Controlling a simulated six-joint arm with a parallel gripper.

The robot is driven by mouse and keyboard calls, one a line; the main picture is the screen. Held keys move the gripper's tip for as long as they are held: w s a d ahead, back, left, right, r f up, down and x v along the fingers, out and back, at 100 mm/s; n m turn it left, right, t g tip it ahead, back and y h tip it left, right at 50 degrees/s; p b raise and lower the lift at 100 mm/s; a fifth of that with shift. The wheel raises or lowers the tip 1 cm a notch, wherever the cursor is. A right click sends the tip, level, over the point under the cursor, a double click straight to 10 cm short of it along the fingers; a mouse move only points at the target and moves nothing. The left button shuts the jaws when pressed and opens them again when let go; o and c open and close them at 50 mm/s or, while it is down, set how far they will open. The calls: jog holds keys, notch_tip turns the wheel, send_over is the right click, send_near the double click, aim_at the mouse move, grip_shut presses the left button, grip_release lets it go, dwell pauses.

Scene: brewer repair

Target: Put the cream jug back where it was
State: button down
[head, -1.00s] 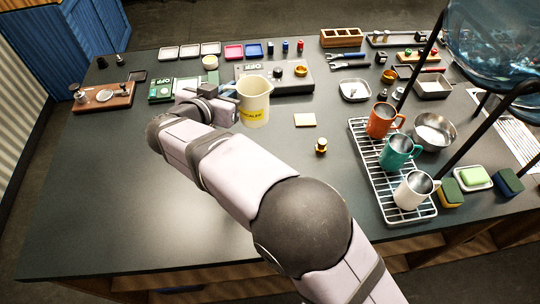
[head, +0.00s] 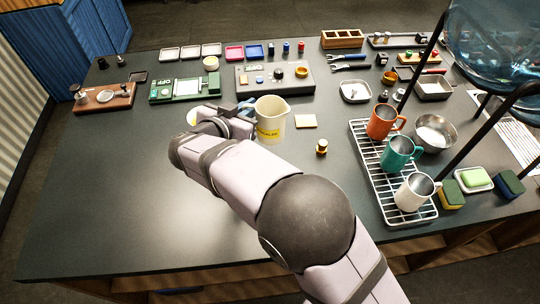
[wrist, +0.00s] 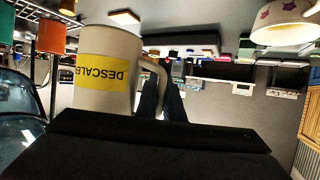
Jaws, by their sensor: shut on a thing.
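The cream jug (head: 271,121) has a yellow label and stands upright near the middle of the table in the head view. In the wrist view the jug (wrist: 104,78) is upside down at the left, its label reading DESCALE. My gripper (head: 246,106) reaches the jug's handle from the left. In the wrist view the dark fingers of my gripper (wrist: 162,98) are shut on the handle. I cannot tell whether the jug's base touches the table or hangs just above it. My arm hides part of the table left of the jug.
A pale square pad (head: 306,121) and a small brass-and-white piece (head: 321,147) lie right of the jug. A wire rack (head: 384,190) with orange, teal and cream mugs is farther right. A grey control panel (head: 276,78) is behind. The front-left table is clear.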

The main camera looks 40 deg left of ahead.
jog(key=shift+f+p, duration=1.15)
jog(key=shift+f, duration=3.75)
jog(key=shift+f, duration=0.2)
jog(key=c, duration=1.9)
grip_release()
jog(key=shift+r, duration=0.2)
jog(key=b+v, duration=0.3)
jog(key=v, duration=0.9)
